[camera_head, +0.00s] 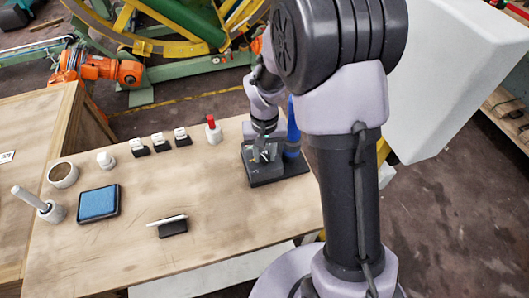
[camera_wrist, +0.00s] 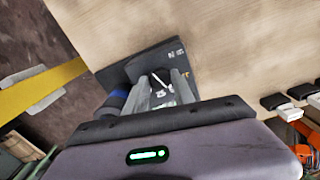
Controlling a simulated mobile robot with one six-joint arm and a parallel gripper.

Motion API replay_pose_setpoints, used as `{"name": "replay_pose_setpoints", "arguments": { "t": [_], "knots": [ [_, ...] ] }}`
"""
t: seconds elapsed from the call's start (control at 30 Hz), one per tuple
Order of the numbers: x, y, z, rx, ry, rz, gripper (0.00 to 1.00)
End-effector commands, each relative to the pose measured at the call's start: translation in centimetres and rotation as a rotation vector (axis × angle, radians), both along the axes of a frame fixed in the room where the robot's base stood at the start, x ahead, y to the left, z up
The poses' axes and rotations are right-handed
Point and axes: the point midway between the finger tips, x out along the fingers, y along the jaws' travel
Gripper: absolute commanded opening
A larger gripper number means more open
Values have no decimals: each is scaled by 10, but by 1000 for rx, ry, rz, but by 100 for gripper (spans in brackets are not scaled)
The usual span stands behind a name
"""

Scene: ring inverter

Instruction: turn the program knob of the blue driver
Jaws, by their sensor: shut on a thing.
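The blue driver (camera_head: 293,128) stands upright at the right side of the table, at the back of a dark base (camera_head: 262,180). Its blue side also shows in the wrist view (camera_wrist: 117,99), left of my gripper. My gripper (camera_head: 262,153) points down at the front of the dark base, beside the blue driver. In the wrist view, the fingers of my gripper (camera_wrist: 163,91) are closed around the knob, with a white pointer mark (camera_wrist: 160,80) showing between them. The fingers hide most of the knob. Small white markings show on the base near the fingers.
A blue pad (camera_head: 98,203), a dark holder with a white card (camera_head: 172,227), a ring (camera_head: 62,174) and a cup with a stick (camera_head: 51,210) stand to the left. Several black-and-white blocks and a red-topped piece (camera_head: 213,130) line the back.

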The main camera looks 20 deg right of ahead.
Motion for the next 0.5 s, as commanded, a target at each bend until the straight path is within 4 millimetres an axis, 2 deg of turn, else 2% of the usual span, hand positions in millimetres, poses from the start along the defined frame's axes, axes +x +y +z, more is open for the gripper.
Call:
{"name": "replay_pose_setpoints", "arguments": {
  "t": [0.2,0.23,0.33,0.5],
  "knots": [
    [0,0,0,0,0,0,0],
    [0,0,0,0,0,0,32],
    [0,0,0,0,0,-1,52],
    [0,0,0,0,0,-1,52]
  ]
}}
